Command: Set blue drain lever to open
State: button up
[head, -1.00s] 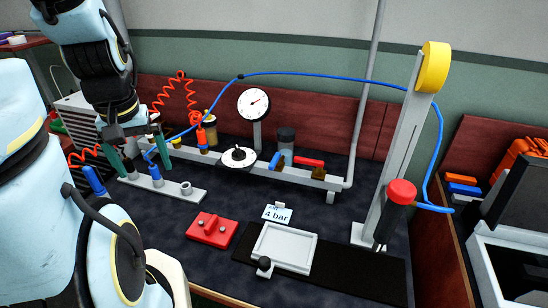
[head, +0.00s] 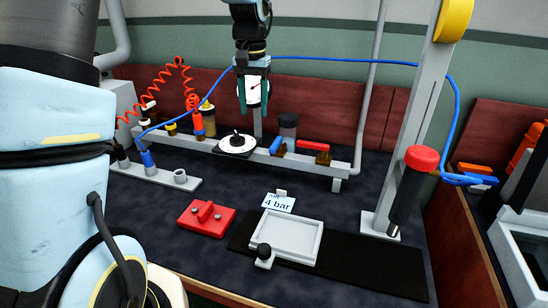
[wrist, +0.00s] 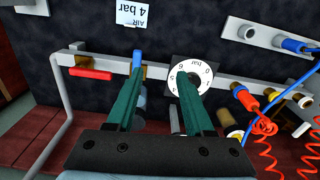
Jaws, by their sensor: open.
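The blue lever (head: 276,144) is on a brass valve on the grey pipe, right of the round dial (head: 237,134). It points out across the pipe towards my side. In the wrist view the blue lever (wrist: 137,58) shows just beyond the left fingertip, and I cannot tell whether they touch. My gripper (head: 254,110) points down above the pipe, its green fingers apart and empty. In the wrist view my gripper (wrist: 161,74) has the right finger over the numbered dial (wrist: 204,74). The head view shows the fingertips higher than the lever.
A red lever (head: 314,145) lies along the pipe to the right. A gauge (head: 252,88) stands behind my fingers. The dark cylinder (head: 288,124) is close behind the blue lever. A blue hose (head: 330,58) arches over the bench. A "4 bar" card (head: 278,203) stands in front.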

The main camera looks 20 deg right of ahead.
send_near(274, 145)
jog(key=shift+m, duration=0.4)
notch_tip(274, 145, down, 8)
jog(key=shift+w+f+p, duration=0.1)
jog(key=shift+f+p, duration=0.15)
jog(key=shift+p, duration=0.15)
grip_shut()
dwell(1.1)
